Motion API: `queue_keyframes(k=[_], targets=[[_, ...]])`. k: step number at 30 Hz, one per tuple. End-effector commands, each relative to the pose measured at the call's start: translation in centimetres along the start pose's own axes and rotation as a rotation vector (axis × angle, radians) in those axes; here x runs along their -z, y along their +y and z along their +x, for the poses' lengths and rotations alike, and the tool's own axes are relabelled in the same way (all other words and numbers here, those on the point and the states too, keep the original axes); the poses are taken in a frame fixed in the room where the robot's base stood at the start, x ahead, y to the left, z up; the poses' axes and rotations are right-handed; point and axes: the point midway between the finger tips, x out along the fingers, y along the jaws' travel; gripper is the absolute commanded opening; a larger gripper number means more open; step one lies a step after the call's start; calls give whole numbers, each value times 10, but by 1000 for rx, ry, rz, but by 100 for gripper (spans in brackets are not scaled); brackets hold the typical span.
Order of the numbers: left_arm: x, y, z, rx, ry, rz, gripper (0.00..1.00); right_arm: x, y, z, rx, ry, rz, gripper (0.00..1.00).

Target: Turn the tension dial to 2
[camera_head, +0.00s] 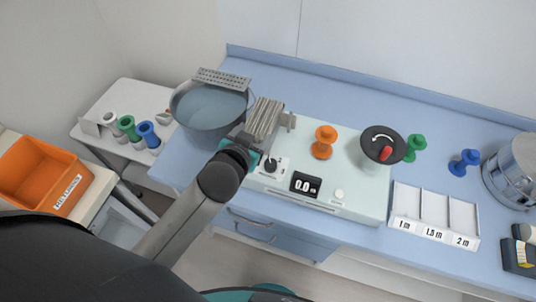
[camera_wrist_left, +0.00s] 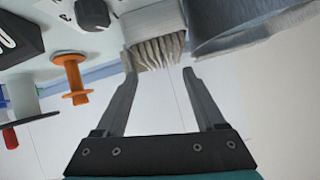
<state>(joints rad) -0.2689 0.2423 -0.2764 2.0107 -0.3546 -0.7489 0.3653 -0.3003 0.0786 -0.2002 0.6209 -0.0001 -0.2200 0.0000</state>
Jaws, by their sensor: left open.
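The tension dial is a small black knob (camera_head: 270,164) on a white marked plate at the left end of the pale machine (camera_head: 345,165). It also shows at the top left of the left wrist view (camera_wrist_left: 92,13), with printed numbers beside it; its setting is too small to read. My left gripper (camera_head: 249,136) is by the machine's left end, close to the dial and partly over the basin's edge. In the left wrist view its two fingers (camera_wrist_left: 159,75) stand apart with nothing between them. My right gripper is out of view.
A display (camera_head: 305,183) reads 0.0 m. An orange spool (camera_head: 324,142) and a black crank wheel with red handle (camera_head: 381,145) stand on the machine. A grey basin (camera_head: 209,107) is left; a labelled tray (camera_head: 434,213) is right. The counter's back strip is clear.

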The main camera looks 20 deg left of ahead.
Motion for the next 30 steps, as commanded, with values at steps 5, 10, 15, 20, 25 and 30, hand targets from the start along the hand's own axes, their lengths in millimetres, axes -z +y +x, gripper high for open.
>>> queue_keyframes(k=[5,10,15,20,25,30], targets=[[105,11,7,-63,379,70,71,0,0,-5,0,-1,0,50],[181,45,-12,-235,691,186,71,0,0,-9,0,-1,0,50],[218,89,-39,-487,890,361,71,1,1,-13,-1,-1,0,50],[212,124,-57,-760,936,574,71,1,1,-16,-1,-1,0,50],[175,134,-61,-1034,808,824,71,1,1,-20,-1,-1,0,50],[124,104,-49,-1231,497,1058,71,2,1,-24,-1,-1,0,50]])
